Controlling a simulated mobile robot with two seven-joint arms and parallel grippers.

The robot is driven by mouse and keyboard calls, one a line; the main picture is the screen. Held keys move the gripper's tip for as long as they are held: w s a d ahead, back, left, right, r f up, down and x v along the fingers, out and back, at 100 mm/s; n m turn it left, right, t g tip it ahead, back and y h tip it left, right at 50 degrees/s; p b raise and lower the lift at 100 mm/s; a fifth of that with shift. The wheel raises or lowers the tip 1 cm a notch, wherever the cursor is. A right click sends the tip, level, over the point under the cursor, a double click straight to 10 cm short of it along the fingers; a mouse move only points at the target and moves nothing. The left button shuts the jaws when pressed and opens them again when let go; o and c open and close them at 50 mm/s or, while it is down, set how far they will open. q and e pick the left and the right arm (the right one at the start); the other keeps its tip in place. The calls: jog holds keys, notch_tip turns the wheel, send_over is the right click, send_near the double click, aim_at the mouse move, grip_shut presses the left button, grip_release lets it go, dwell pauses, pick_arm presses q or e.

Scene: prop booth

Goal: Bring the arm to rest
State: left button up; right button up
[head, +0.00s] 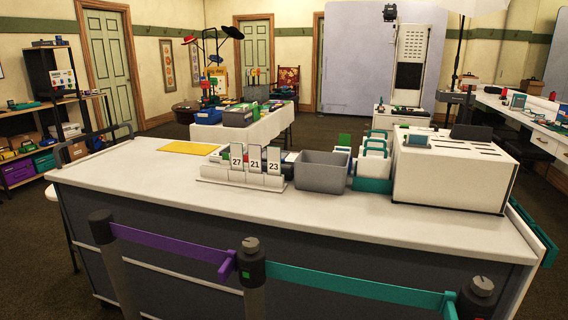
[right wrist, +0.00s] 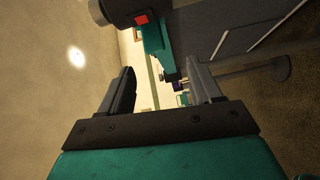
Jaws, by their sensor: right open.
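My right gripper (right wrist: 161,78) shows only in the right wrist view. Its two dark fingers stand wide apart with nothing between them. A barrier post head with a red square (right wrist: 140,14) and a teal belt end (right wrist: 158,48) show beyond the fingertips; I cannot tell how far off they are. This view is turned on its side. Neither arm shows in the head view, and my left gripper is in no view.
A white-topped counter (head: 130,177) stands ahead, bearing number cards (head: 254,164), a grey bin (head: 322,172) and a white box (head: 450,177). Barrier posts (head: 251,262) with a purple belt (head: 165,243) and a teal belt (head: 350,284) stand before it.

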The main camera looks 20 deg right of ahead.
jog(key=w+a+f+m+g, duration=0.2)
jog(key=a+m, duration=0.3)
jog(key=a, duration=0.4)
jog(key=w+a+f+m+g+p, duration=0.1)
jog(key=a+f+m, duration=0.3)
jog(key=a, duration=0.6)
jog(key=w+a+f+m+g, duration=0.3)
jog(key=a+f+m, duration=0.1)
jog(key=a+m, duration=0.3)
jog(key=a, duration=0.2)
jog(key=shift+a+g+h+p, duration=0.3)
jog(key=shift+g+p, duration=0.1)
